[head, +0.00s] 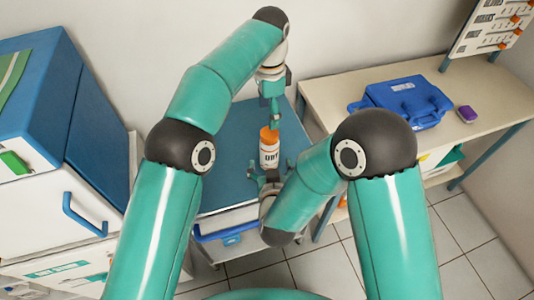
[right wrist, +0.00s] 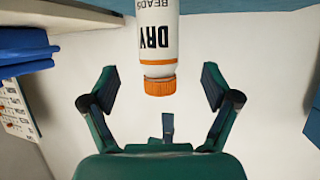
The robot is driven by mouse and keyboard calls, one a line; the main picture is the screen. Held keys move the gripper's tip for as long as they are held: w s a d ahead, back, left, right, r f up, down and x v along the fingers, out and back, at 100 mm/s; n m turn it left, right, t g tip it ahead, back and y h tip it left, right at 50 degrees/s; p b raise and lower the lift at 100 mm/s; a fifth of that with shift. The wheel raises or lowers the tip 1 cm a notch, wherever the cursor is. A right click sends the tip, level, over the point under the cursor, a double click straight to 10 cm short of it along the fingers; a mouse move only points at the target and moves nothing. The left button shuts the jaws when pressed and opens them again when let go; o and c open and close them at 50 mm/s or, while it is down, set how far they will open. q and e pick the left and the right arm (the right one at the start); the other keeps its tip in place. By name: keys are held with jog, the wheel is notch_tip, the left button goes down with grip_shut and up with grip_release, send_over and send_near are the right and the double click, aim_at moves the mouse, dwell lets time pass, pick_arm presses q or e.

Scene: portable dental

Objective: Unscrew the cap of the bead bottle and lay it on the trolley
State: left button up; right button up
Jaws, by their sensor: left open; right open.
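The bead bottle (head: 269,154) is white with dark lettering and an orange cap (head: 269,133). It stands upright on the blue top of the trolley (head: 230,150). The cap is on the bottle. My left gripper (head: 274,117) is open and points down close above the cap; whether it touches the cap is unclear. My right gripper (head: 268,172) is open at the near side of the bottle, low down. In the right wrist view the bottle (right wrist: 157,35) appears upside down, with its cap (right wrist: 160,86) between the lines of the open, empty fingers (right wrist: 160,90).
A blue case (head: 402,102) and a small purple item (head: 467,114) lie on the bench (head: 330,95) at right. A blue and white cabinet (head: 90,110) stands left of the trolley. The trolley top left of the bottle is clear.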

aim_at(270, 154)
jog(key=x, duration=0.9)
jog(key=shift+d, duration=0.1)
grip_shut()
jog(key=shift+r, duration=0.1)
